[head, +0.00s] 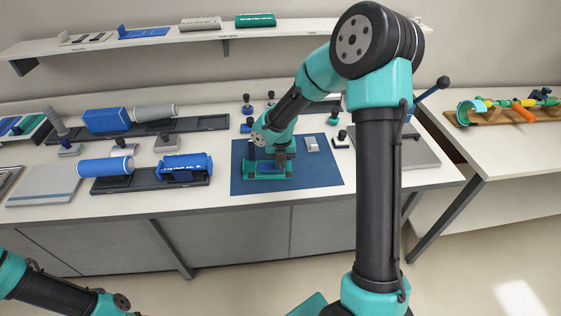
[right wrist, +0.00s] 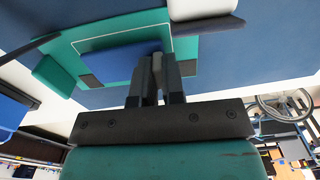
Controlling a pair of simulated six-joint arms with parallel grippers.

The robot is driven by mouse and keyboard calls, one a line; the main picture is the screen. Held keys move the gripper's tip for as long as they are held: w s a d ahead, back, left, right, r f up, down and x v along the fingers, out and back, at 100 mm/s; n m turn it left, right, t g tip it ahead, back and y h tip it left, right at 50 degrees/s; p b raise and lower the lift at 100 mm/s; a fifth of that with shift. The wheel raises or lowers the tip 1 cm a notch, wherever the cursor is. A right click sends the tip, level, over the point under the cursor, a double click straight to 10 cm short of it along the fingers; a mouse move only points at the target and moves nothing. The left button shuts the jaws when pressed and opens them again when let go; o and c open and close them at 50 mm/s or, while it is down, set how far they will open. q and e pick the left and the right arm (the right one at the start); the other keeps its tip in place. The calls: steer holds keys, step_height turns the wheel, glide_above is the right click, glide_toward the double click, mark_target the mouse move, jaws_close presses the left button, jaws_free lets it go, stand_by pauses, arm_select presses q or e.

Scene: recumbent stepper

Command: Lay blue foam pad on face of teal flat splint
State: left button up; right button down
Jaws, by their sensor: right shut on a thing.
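The teal flat splint (head: 249,173) lies on the blue mat in the middle of the table in the head view. In the right wrist view the splint (right wrist: 88,40) shows as a teal plate with raised end parts. The blue foam pad (right wrist: 118,65) is over the splint's face, within its outline; it also shows in the head view (head: 270,167). I cannot tell if its whole underside touches the splint. My right gripper (right wrist: 160,62) is shut on the pad's edge, its fingers close together. My left gripper is outside the head view; only part of that arm shows.
The blue mat (head: 318,178) has free room at right, with a small pale block (head: 311,144) on it. Blue rolls (head: 104,166) and dark trays stand to the left. A grey board (head: 415,150) lies to the right. A shelf (head: 160,38) runs above.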

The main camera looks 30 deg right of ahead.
steer(key=shift+f, duration=0.3)
stand_by(0.5)
steer(key=c, duration=0.8)
jaws_free()
steer(key=shift+r, duration=0.15)
steer(key=shift+r, duration=3.4)
step_height(320, 180, up, 17)
steer(key=shift+r, duration=0.2)
